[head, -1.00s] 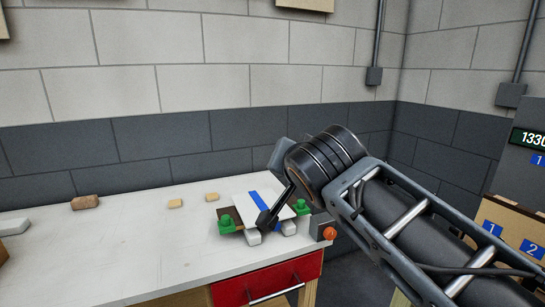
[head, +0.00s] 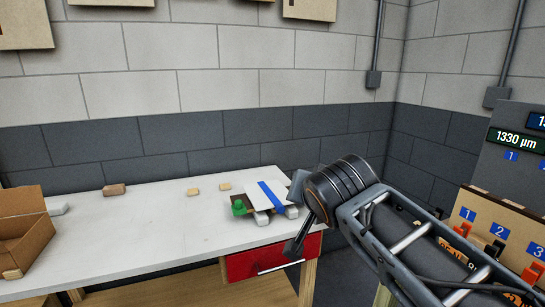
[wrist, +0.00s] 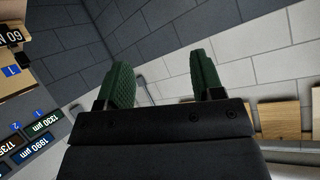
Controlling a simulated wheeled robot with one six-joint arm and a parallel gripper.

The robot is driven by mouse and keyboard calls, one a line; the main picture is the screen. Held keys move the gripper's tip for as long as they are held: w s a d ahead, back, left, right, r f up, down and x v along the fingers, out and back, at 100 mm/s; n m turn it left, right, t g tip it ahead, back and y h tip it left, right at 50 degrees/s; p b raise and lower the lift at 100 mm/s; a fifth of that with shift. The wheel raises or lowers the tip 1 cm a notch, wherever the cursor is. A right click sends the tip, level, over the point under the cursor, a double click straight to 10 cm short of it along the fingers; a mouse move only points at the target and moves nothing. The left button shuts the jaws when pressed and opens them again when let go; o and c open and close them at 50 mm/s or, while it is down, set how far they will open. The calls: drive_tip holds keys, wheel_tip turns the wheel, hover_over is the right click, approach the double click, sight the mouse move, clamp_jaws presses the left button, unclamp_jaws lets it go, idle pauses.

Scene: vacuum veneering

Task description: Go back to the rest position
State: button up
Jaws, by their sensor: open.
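My gripper shows in the wrist view (wrist: 163,84), with its two green pads apart and nothing between them. In the head view my arm comes in from the lower right, and the wrist end sits in front of the workbench's right end. The fingertips cannot be made out clearly there. The white workbench (head: 130,240) stands against the wall. A white sheet with a blue stripe (head: 258,195) lies at its right end on pale blocks, with a green clamp (head: 239,205) at its left. My arm is apart from the sheet in the picture.
A cardboard box (head: 25,245) stands at the bench's left end. Small wooden blocks (head: 114,190) lie toward the back. A red drawer (head: 245,265) is under the bench's right end. At far right is a panel with numbered slots and a 1330 µm display (head: 517,141).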

drive_tip(key=s+d+f+n+g+p, duration=0.3)
drive_tip(key=s+d+f+g+p, duration=0.5)
drive_tip(key=s+f, duration=0.4)
drive_tip(key=shift+d+f+h+p, duration=0.45)
drive_tip(key=shift+f+p, duration=0.2)
drive_tip(key=shift+p, duration=0.6)
